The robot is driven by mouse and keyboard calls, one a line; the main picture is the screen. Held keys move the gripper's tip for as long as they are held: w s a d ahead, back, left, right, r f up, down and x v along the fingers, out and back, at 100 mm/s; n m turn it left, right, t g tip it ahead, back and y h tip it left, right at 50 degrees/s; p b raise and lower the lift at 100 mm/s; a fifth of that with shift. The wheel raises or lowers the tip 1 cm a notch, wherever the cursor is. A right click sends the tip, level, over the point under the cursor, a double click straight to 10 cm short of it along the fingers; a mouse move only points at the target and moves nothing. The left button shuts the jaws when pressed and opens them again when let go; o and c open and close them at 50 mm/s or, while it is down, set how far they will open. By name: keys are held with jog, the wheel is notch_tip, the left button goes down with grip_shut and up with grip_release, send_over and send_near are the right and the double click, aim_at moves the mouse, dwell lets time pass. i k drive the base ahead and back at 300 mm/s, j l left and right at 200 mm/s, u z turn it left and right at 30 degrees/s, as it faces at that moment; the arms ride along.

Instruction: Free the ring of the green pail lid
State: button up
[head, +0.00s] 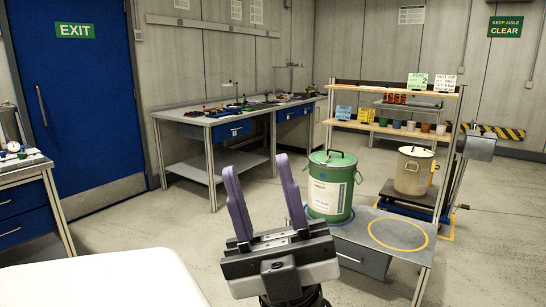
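The green pail (331,199) stands upright on a low grey bench right of centre in the head view. Its green lid (333,158) is on top with a small dark handle. A ring seems to run around the lid's edge, and a thin lever-like part shows at the pail's right side, too small to make out. My gripper (258,178) is in the foreground, left of the pail and nearer to me. Its two purple fingers point up and stand apart with nothing between them. It does not touch the pail.
A yellow circle (398,234) marks bare bench top (375,259) right of the pail. A cream drum (413,171) stands behind, beside a shelf rack (392,128) with small pots. A workbench (240,118) lines the back wall.

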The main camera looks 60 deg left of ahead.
aim_at(340, 159)
jog(key=i+j+u, duration=0.1)
jog(key=j+u, duration=0.25)
jog(key=i+j+u, duration=0.1)
jog(key=u, duration=0.25)
jog(key=i+j+u, duration=0.1)
jog(key=i+u, duration=0.25)
jog(key=i+j+u, duration=0.1)
jog(key=i+j, duration=0.15)
jog(key=i+j+u, duration=0.1)
jog(key=i, duration=0.3)
jog(key=i+z, duration=0.1)
jog(key=i, duration=0.4)
jog(key=i+j+z, duration=0.1)
jog(key=i, duration=0.4)
jog(key=i+j+z, duration=0.15)
jog(key=i, duration=0.3)
jog(key=i+j+z, duration=0.1)
jog(key=i, duration=0.9)
